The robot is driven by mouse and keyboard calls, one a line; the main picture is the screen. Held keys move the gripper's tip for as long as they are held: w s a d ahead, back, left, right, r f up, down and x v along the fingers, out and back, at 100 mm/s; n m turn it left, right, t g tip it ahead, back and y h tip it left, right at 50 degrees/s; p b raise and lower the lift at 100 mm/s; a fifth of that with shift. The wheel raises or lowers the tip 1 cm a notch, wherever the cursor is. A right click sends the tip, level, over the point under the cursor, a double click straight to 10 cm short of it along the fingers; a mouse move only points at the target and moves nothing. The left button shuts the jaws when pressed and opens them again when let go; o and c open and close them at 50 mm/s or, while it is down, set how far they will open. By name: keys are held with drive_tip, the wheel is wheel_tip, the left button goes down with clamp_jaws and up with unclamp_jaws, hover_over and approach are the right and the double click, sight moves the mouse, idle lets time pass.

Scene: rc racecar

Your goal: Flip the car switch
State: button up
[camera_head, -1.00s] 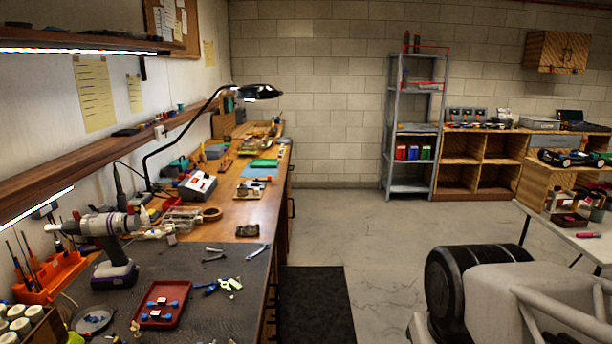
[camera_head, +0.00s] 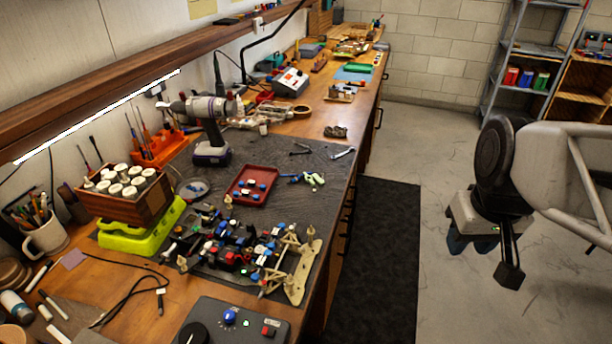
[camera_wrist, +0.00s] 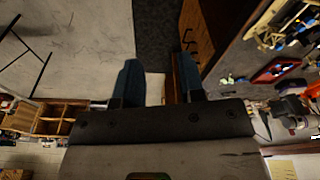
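The RC car chassis (camera_head: 292,268) lies on the dark mat of the workbench, with a beige end plate and blue, red and black parts. I cannot make out its switch at this size. In the wrist view part of the chassis (camera_wrist: 290,28) shows at the top right. My gripper (camera_head: 472,247) hangs over the floor to the right of the bench, well apart from the car. In the wrist view its two blue fingers (camera_wrist: 158,68) stand apart with nothing between them.
A dark control box (camera_head: 250,318) with knobs is at the bench's front edge. A red tray (camera_head: 252,184), a cordless drill (camera_head: 208,130) and a yellow-green case (camera_head: 140,232) with a wooden bottle box surround the chassis.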

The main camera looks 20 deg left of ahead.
drive_tip(key=w+a+f+n+g, duration=0.1)
drive_tip(key=w+a+n, duration=0.5)
drive_tip(key=a, duration=0.4)
drive_tip(key=n+g, duration=0.3)
drive_tip(key=n, duration=0.6)
approach(265, 234)
drive_tip(key=shift+a, duration=0.2)
drive_tip(key=shift+s+f, duration=0.1)
drive_tip(key=shift+f, duration=0.1)
drive_tip(key=shift+s+f, duration=0.25)
drive_tip(key=shift+f, duration=1)
drive_tip(key=shift+s+f, duration=0.2)
drive_tip(key=shift+f, duration=1)
drive_tip(key=shift+s+f, duration=0.25)
drive_tip(key=shift+f, duration=1)
